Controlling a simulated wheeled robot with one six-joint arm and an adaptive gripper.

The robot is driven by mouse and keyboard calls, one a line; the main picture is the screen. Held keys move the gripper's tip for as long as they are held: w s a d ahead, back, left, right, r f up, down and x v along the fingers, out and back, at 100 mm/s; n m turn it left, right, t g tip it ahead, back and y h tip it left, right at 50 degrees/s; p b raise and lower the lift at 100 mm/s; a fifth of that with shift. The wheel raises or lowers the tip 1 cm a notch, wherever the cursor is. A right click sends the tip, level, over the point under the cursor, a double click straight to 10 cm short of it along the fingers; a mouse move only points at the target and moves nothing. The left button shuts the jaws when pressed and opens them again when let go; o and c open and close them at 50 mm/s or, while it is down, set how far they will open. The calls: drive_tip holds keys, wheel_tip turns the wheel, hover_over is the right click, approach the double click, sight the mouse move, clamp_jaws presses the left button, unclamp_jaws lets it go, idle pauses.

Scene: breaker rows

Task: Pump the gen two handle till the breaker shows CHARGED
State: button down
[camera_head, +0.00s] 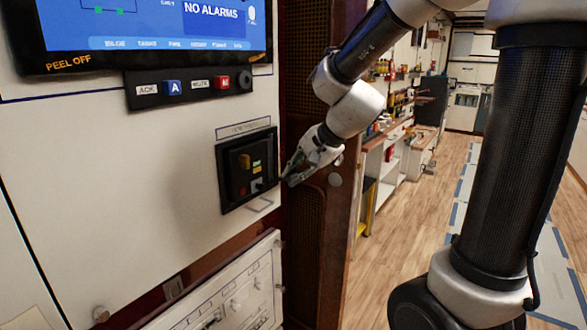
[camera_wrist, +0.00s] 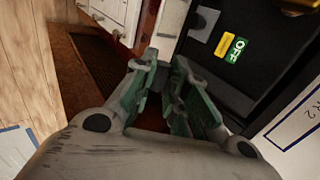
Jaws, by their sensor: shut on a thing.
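The breaker (camera_head: 228,190) is a black-framed unit set in the white panel. My gripper (camera_head: 287,178) is at the breaker's lower right edge. In the wrist view its green-padded fingers (camera_wrist: 165,64) are close together, shut on the handle, which is mostly hidden between them. I cannot make out the word CHARGED.
Above is a screen (camera_head: 215,12) reading NO ALARMS, over a button strip (camera_head: 190,86) with blue and red buttons. Below, a white panel (camera_head: 235,290) with knobs juts out. A brown post (camera_head: 318,225) stands close right of the breaker. Open wooden floor (camera_head: 400,250) lies further right.

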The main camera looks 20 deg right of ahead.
drive_tip(key=shift+s+d+f+t, duration=0.1)
drive_tip(key=shift+s+f+t, duration=0.05)
drive_tip(key=shift+f+t, duration=0.2)
drive_tip(key=shift+f+y, duration=0.1)
drive_tip(key=shift+y, duration=0.2)
drive_tip(key=c, duration=1.4)
unclamp_jaws()
drive_tip(key=v, duration=1.2)
